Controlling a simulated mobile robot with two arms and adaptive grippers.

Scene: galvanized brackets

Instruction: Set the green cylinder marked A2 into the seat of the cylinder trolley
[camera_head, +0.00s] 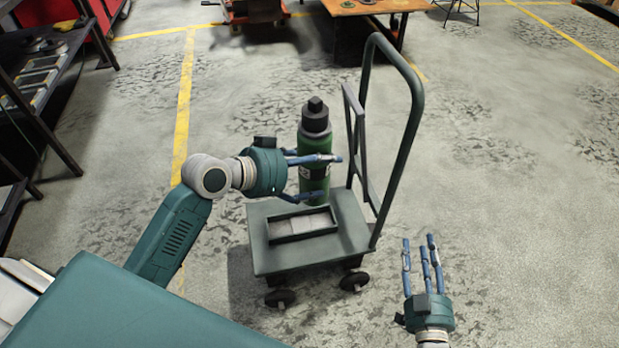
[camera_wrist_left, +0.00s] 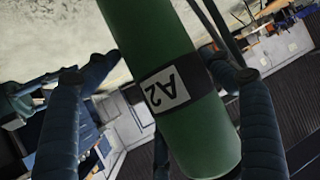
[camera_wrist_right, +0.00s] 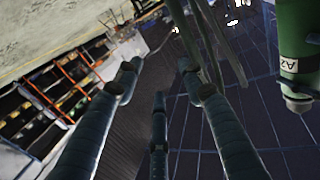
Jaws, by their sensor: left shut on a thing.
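The green cylinder (camera_head: 314,150) has a black cap and stands upright in the head view. Its A2 label (camera_wrist_left: 165,90) shows in the left wrist view. My left gripper (camera_head: 318,175) is shut on the cylinder around its middle. The cylinder trolley (camera_head: 345,222) is below, with a rectangular framed seat (camera_head: 302,224) on its deck. The cylinder appears at or above the back of the seat; whether its base touches the deck cannot be told. My right gripper (camera_head: 420,255) is open and empty, right of the trolley. Part of the cylinder (camera_wrist_right: 297,45) shows in the right wrist view.
The trolley's tall green handle (camera_head: 408,130) and a grey frame (camera_head: 355,135) rise right of the cylinder. A dark shelf (camera_head: 45,85) stands at the left, an orange table (camera_head: 375,6) at the back. The floor around the trolley is clear.

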